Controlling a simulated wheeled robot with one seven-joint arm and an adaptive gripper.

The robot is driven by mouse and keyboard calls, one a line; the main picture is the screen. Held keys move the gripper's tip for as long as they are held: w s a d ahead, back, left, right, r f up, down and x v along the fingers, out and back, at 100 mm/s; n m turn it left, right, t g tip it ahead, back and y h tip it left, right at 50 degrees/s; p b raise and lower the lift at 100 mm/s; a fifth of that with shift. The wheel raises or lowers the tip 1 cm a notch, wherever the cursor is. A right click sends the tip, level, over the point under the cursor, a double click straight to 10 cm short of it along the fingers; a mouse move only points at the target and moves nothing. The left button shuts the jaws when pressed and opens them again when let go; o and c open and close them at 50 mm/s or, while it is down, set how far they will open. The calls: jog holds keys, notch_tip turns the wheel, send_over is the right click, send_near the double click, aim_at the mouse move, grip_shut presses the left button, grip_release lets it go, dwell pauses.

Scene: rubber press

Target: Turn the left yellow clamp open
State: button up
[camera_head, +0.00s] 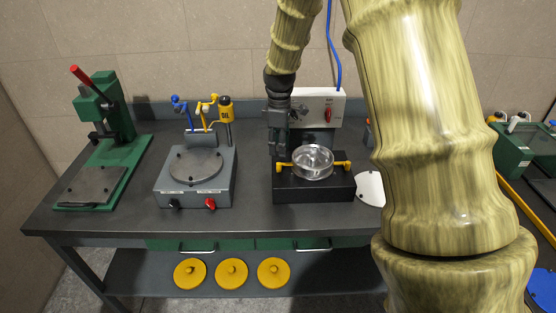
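The left yellow clamp (283,168) sits at the left of a clear round dish (312,159) on a black block (312,190). A matching right yellow clamp (343,166) is on the dish's other side. My dark gripper (280,155) points down at the left clamp, its fingertips just above or beside it. I cannot tell whether they touch. The fingers are small and dark here, so their opening does not show clearly. The gripper partly hides the left clamp's upper side.
A white box (318,106) with a red switch stands behind the block. A grey hotplate-like unit (196,177) and a green press (107,130) stand left on the dark table (120,222). A white disc (370,188) lies right. My arm hides the table's right part.

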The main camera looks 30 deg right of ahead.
aim_at(279, 163)
jog(key=shift+f+p, duration=0.95)
jog(key=shift+f, duration=2.6)
grip_shut()
